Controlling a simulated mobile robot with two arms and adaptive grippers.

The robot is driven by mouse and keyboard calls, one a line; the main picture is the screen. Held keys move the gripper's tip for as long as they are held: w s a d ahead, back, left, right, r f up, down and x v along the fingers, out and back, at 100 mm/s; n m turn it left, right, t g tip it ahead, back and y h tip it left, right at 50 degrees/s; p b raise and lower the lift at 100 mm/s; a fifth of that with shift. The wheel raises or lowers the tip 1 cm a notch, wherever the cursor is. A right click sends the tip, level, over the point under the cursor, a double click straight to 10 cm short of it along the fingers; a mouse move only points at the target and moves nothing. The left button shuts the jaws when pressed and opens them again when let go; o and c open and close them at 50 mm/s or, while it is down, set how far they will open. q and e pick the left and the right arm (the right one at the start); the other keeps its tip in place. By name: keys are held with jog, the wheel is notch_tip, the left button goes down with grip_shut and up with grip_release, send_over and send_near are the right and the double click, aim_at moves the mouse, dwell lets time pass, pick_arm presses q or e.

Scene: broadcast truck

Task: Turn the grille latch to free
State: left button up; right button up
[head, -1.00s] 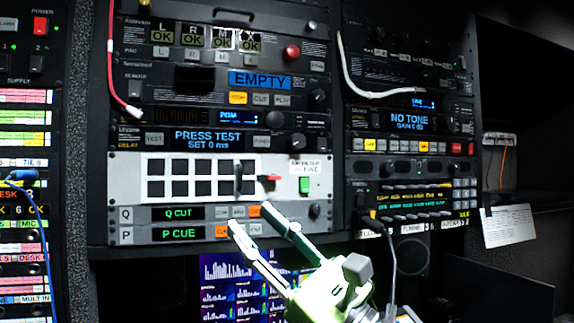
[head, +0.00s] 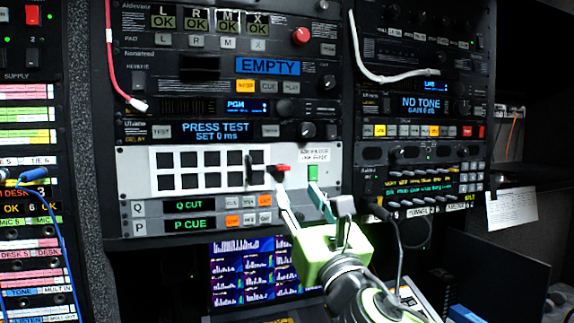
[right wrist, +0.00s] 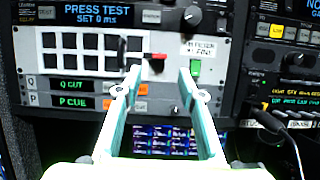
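The grille is a pale panel (head: 128,160) with rows of dark square openings, in the rack's lower middle. The latch, a small red lever (head: 283,168), sits at the right of the openings and points sideways. It also shows in the right wrist view (right wrist: 157,56), with a dark pivot part beneath it. A black vertical handle (head: 249,171) stands left of it. My right gripper (head: 299,189) is open and empty, its fingertips just below the latch. In the right wrist view the two fingers (right wrist: 160,74) stand either side of the latch's column. My left gripper is not in view.
A green tag (head: 312,173) is right of the latch. Button rows labelled Q CUT (head: 188,205) and P CUE (head: 188,224) lie under the grille. A monitor (head: 250,270) is below. A dark cable (head: 400,240) hangs to the right of my right gripper.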

aim_at(278, 168)
jog(key=shift+p+x, duration=1.7)
jog(key=shift+x, duration=2.4)
grip_shut()
